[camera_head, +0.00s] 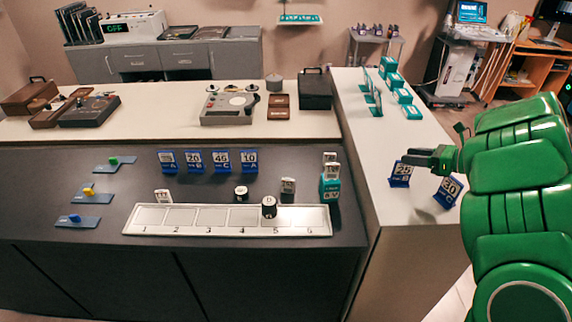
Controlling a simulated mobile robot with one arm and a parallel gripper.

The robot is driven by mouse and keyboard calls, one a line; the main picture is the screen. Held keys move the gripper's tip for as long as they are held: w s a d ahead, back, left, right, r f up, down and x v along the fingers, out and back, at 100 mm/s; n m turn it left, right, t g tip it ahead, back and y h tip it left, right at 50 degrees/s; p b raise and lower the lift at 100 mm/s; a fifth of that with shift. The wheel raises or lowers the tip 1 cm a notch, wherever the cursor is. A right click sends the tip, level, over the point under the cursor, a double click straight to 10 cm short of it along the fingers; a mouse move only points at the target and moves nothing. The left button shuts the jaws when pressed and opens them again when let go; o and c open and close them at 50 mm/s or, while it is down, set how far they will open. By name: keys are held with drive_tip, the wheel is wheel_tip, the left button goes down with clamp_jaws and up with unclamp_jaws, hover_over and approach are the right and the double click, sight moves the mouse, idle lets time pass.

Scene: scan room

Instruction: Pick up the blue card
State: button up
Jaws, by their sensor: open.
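Several upright blue cards with white number labels are in view. On the white side counter, a blue card marked 25 (400,180) stands just below and left of my gripper (416,155), and one marked 30 (448,193) stands tilted to its right. My gripper is at the end of my green arm, open, with its fingers pointing left; no card shows between them. I cannot tell whether it touches the 25 card. More blue cards stand in a row on the dark counter, such as one marked 20 (194,163) and one marked 10 (249,162).
A white numbered tray (180,229) lies on the dark counter (60,180), with small labelled pieces in and around it. Teal boxes (402,96) stand at the back of the side counter (415,220). The side counter is bare between them and the cards.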

drive_tip(key=w+a+n+g+y, duration=0.1)
drive_tip(key=w+a+n+g, duration=0.2)
drive_tip(key=w+a, duration=0.75)
drive_tip(key=w+a+n+g+y, duration=0.1)
drive_tip(key=w+a+n+g, duration=0.2)
drive_tip(key=a, duration=1.5)
drive_tip(key=w+a+n+g, duration=0.3)
drive_tip(key=w+a, duration=0.4)
drive_tip(key=a, duration=0.7)
approach(250, 168)
drive_tip(key=shift+a+r, duration=1)
drive_tip(key=shift+r, duration=0.15)
drive_tip(key=shift+a+f, duration=0.15)
drive_tip(key=shift+f, duration=0.05)
drive_tip(key=shift+w+x, duration=0.1)
drive_tip(key=shift+x, duration=1.8)
drive_tip(key=shift+w+x, duration=0.15)
drive_tip(key=shift+x, duration=1.7)
clamp_jaws()
